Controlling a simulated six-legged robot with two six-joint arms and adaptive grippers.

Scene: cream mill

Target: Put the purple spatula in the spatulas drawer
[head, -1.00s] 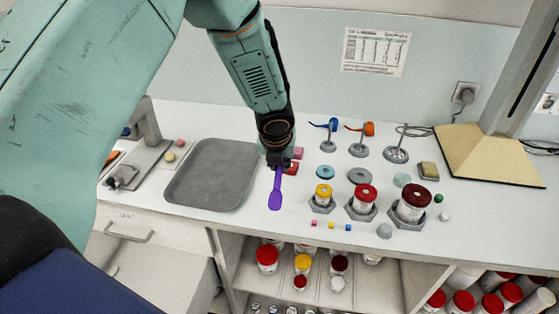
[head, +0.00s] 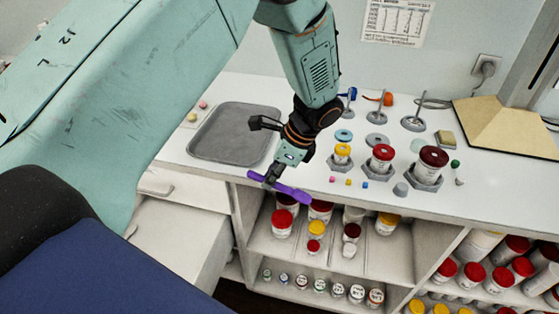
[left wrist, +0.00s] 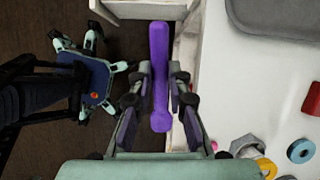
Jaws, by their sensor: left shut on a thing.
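The purple spatula (head: 290,191) is held in my left gripper (head: 272,178), in front of the counter's front edge and above the open shelves. In the left wrist view the spatula (left wrist: 160,60) runs up and down the picture between the two fingers of the left gripper (left wrist: 160,95), which are shut on it. A pale drawer front with a handle (head: 155,186) is under the counter at left, partly hidden by my arm. A pale box-like unit (head: 175,240) juts out below it. I read no drawer label. My right gripper is not in view.
A grey tray (head: 235,135) lies on the counter (head: 340,205). Jars with red and yellow lids, such as a red-lidded jar (head: 381,158), stand to the right in hexagonal holders. Open shelves below hold several jars.

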